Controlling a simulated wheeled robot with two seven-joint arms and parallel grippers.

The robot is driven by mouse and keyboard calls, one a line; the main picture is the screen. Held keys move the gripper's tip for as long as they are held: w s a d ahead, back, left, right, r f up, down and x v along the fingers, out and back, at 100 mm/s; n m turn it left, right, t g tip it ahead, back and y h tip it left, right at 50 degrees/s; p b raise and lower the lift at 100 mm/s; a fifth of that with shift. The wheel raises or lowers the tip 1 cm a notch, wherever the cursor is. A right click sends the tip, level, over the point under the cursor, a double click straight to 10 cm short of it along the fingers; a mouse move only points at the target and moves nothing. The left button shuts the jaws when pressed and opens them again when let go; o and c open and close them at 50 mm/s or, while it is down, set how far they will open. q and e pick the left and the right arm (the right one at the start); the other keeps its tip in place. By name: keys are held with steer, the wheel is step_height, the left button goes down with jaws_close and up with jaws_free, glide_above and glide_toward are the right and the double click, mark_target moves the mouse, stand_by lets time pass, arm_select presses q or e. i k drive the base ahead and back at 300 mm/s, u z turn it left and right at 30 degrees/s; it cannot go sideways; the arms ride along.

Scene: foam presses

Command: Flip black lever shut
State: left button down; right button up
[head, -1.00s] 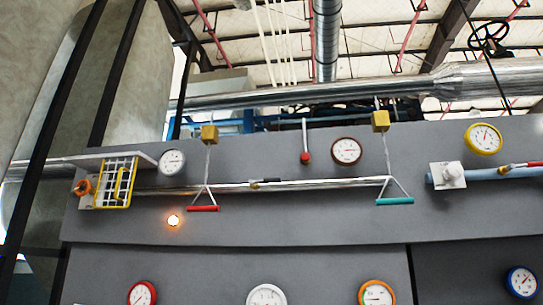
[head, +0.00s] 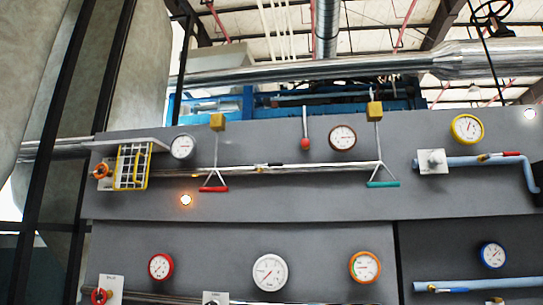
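A small black lever (head: 270,164) sits on a brass valve body on the thin silver pipe (head: 325,167) across the upper grey panel. It appears to lie roughly along the pipe, but it is too small to tell its exact angle. It is between the hanging red pull handle (head: 214,189) and the hanging green pull handle (head: 383,184). Neither of my grippers shows in the head view.
A yellow wire cage (head: 132,167) covers part of the pipe's left end, beside an orange knob (head: 101,171). A red-handled valve (head: 502,154) is on the blue pipe at right. Several round gauges, including a white one (head: 270,272), dot the panels. A dark post (head: 50,150) stands at left.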

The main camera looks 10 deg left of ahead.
mark_target(270, 165)
steer(key=u, duration=0.05)
steer(key=k, duration=0.2)
steer(key=z, duration=0.3)
steer(key=i, duration=1.35)
steer(key=u, duration=0.3)
